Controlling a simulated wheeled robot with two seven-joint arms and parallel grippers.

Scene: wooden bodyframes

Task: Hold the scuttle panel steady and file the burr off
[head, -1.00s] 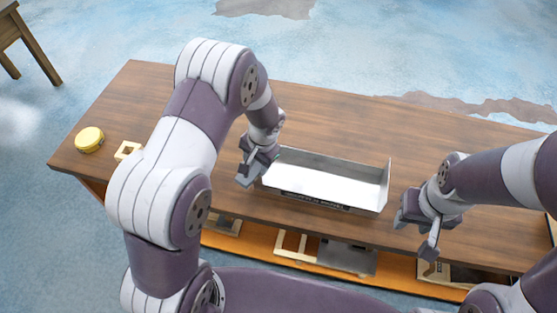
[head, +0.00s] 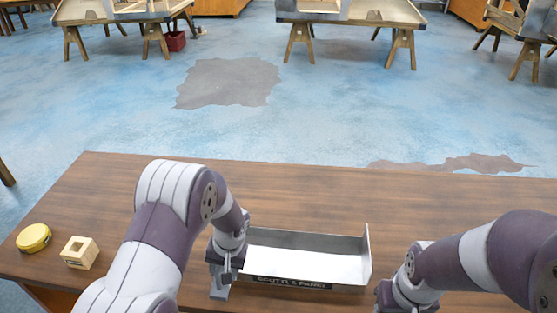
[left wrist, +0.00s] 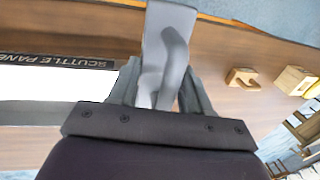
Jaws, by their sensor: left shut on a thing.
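The scuttle panel (head: 305,262) is a shallow white tray-like sheet with grey upright walls at its back and right end. It lies on the wooden bench top (head: 290,195), with a black "SCUTTLE PANEL" label along its front. In the left wrist view the grey fingers (left wrist: 164,75) are beside the panel's label strip (left wrist: 60,62). My right gripper (head: 390,298) is right of the panel, apart from it, its fingertips cut off by the frame. I cannot make out a burr or a file.
The bench behind the panel is clear. Trestle tables (head: 350,15) stand far back across the blue floor.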

